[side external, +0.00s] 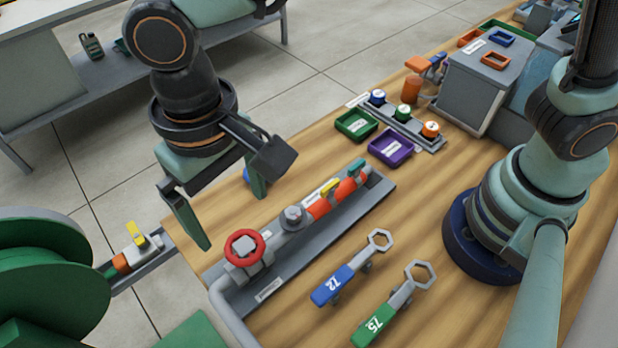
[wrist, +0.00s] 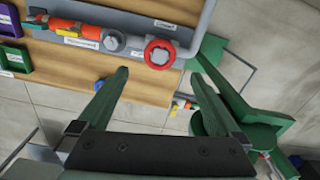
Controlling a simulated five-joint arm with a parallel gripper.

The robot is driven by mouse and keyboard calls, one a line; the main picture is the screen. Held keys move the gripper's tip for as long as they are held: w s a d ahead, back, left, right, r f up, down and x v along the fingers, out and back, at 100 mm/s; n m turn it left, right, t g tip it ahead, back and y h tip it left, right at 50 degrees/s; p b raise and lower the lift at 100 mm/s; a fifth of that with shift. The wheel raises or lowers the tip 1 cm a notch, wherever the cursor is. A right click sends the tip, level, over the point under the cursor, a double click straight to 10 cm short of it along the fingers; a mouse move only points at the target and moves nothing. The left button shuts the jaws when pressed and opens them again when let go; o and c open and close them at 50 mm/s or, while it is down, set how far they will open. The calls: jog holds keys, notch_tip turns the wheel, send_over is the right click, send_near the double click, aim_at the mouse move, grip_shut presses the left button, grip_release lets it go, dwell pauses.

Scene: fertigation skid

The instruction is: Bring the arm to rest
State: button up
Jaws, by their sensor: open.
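My gripper (side external: 228,212) is open and empty in the side external view. It hangs in the air by the table's left edge, left of the pipe run. In the wrist view its two green fingers (wrist: 163,88) are wide apart with nothing between them. The red handwheel (side external: 245,248) on the pipe lies in front of and to the right of the fingers; it also shows in the wrist view (wrist: 160,54), beyond the fingertips. My arm's base stands on the right of the table.
The pipe run (side external: 293,218) carries yellow and green valve levers. A blue wrench (side external: 340,286) and a green wrench (side external: 385,316) lie on the wooden table (side external: 300,145). Green (side external: 356,126) and purple (side external: 390,149) trays sit behind. A green reel (side external: 45,275) stands off the table at left.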

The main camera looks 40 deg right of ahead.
jog(key=w+d+r+t+y, duration=0.1)
jog(key=w+d+r, duration=0.4)
jog(key=d+r, duration=0.3)
jog(key=d+m+t+h, duration=0.1)
jog(key=d+t, duration=0.3)
jog(key=d, duration=2.2)
jog(key=shift+s+d+r+m+t, duration=0.2)
jog(key=shift+s+r+m+t, duration=0.05)
jog(key=shift+s+m+t, duration=0.1)
